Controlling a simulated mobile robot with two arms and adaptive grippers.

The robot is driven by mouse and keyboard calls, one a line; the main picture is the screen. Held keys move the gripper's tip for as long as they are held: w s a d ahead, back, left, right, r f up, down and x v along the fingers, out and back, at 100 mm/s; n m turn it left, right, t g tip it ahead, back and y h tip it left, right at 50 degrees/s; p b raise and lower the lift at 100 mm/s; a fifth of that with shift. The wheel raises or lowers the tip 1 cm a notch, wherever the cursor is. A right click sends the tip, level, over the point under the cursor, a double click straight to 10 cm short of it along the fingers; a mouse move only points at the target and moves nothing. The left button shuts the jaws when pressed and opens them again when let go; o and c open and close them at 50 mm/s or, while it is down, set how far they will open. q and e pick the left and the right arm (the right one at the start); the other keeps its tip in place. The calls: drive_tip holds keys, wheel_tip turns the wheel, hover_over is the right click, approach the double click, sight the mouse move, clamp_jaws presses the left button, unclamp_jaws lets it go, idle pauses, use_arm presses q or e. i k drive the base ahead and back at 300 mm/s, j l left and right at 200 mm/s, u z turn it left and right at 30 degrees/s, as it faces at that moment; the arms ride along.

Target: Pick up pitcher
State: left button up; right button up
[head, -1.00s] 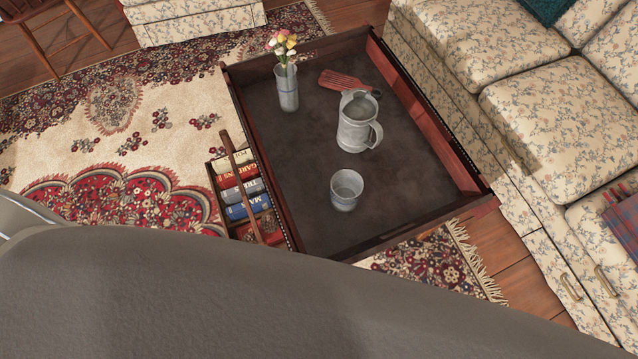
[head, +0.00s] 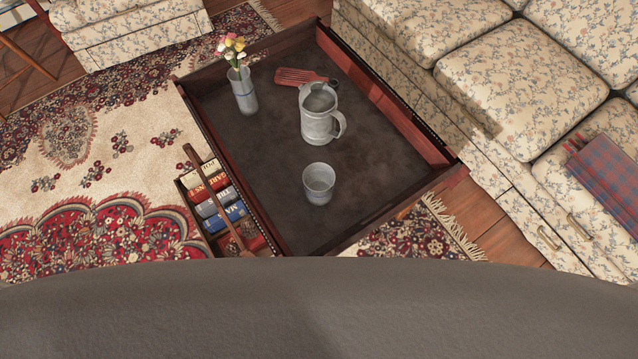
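The pitcher (head: 317,122) is a grey pewter jug with a handle on its right side. It stands upright on the dark bottom of a wooden tray-like table (head: 270,190), toward its far half. Neither of my grippers shows in the head view. A broad grey part of my own body fills the bottom of the picture.
On the table stand a pewter cup (head: 318,184) in front of the pitcher and a vase with flowers (head: 243,90) to its left. A red slotted utensil (head: 302,76) lies behind. The table has raised rims. Books (head: 215,200) sit at its left; a floral sofa (head: 520,75) is at right.

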sight(318, 102)
drive_tip(key=k+j+u, duration=0.1)
drive_tip(key=j, duration=0.25)
drive_tip(key=k+j+u, duration=0.15)
drive_tip(key=j, duration=0.25)
drive_tip(key=k+j+u, duration=0.1)
drive_tip(key=j, duration=0.25)
drive_tip(key=k+j+u, duration=0.15)
drive_tip(key=j, duration=0.25)
